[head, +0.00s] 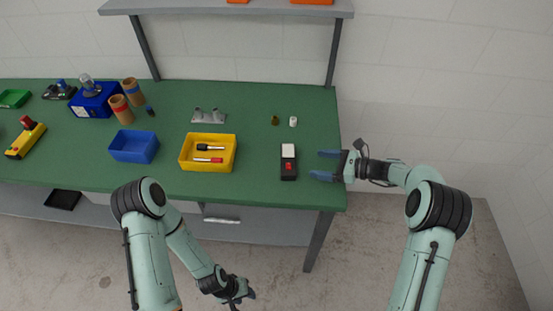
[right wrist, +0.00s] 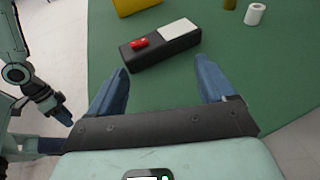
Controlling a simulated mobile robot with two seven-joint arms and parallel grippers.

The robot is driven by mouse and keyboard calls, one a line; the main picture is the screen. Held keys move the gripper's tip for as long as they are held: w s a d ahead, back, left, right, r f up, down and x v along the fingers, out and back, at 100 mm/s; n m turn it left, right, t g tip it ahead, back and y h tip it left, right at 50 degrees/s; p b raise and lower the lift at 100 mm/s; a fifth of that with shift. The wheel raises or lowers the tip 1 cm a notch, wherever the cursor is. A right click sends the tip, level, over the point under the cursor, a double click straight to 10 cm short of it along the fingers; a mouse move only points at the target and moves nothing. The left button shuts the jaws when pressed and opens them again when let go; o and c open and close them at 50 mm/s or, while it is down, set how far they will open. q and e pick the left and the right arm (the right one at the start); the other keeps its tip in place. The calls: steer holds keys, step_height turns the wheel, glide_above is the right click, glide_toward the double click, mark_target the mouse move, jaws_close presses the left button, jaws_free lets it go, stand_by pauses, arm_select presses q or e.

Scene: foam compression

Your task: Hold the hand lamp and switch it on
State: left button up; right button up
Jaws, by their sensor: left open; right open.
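The hand lamp (head: 288,162) is a black box with a white panel at one end and a red switch at the other. It lies on the green table near the right edge. In the right wrist view the hand lamp (right wrist: 160,45) lies ahead of the fingertips. My right gripper (head: 322,165) is open and empty, just right of the lamp and apart from it. Its two blue fingers also frame the lower part of the right wrist view (right wrist: 162,78). My left gripper (head: 246,299) hangs low in front of the table, away from the lamp; its finger gap is hard to see.
A yellow bin (head: 184,158) with markers stands left of the lamp, with a blue bin (head: 134,147) further left. A small brown bottle (head: 275,120) and a white roll (head: 293,121) stand behind the lamp. A shelf (head: 230,8) spans the back. The table's right edge is close.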

mark_target(292, 159)
steer(key=shift+w+a, duration=0.15)
steer(key=shift+a, duration=0.4)
steer(key=shift+x, duration=4.8)
steer(key=shift+f, duration=0.1)
jaws_close()
steer(key=shift+o, duration=0.2)
jaws_free()
